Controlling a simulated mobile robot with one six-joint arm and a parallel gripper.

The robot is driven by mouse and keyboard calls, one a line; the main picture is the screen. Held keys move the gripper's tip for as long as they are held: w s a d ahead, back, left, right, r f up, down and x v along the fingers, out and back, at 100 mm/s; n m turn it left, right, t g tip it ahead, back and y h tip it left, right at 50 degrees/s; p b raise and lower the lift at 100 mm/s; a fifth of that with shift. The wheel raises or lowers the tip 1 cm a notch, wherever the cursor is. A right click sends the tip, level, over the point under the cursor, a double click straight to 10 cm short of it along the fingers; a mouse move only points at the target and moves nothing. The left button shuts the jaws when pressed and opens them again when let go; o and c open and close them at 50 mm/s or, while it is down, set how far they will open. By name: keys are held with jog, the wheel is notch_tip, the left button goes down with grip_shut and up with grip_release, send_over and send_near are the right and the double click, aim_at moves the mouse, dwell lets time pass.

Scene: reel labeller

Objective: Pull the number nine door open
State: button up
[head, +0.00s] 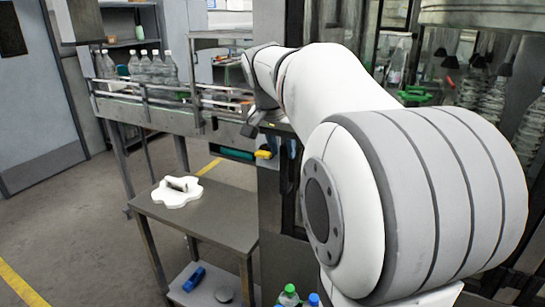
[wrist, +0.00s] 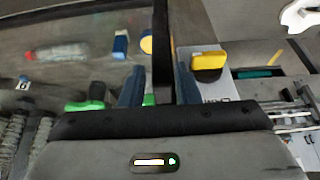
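In the wrist view, a glass door panel (wrist: 75,45) fills the left, edged by a dark upright bar (wrist: 161,45). I cannot tell whether the bar is door frame or handle. My gripper (wrist: 160,85) has its two blue-grey fingers apart, one on each side of the bar's lower end. Gaps show beside the bar; contact is unclear. In the head view, my arm reaches toward the glass-fronted machine, and a dark part of my gripper (head: 252,125) shows by the conveyor end. My arm hides much of the door. A small label (wrist: 22,83) is unreadable as number nine.
A yellow-topped part (wrist: 208,61) stands close right of the fingers. A conveyor (head: 160,108) with clear bottles (head: 152,66) runs left of the machine. A grey side table (head: 218,208) holds a white lobed object (head: 177,192). The floor at left is free.

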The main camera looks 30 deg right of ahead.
aim_at(284, 155)
jog(key=shift+x, duration=2.2)
jog(key=shift+c, duration=0.3)
grip_shut()
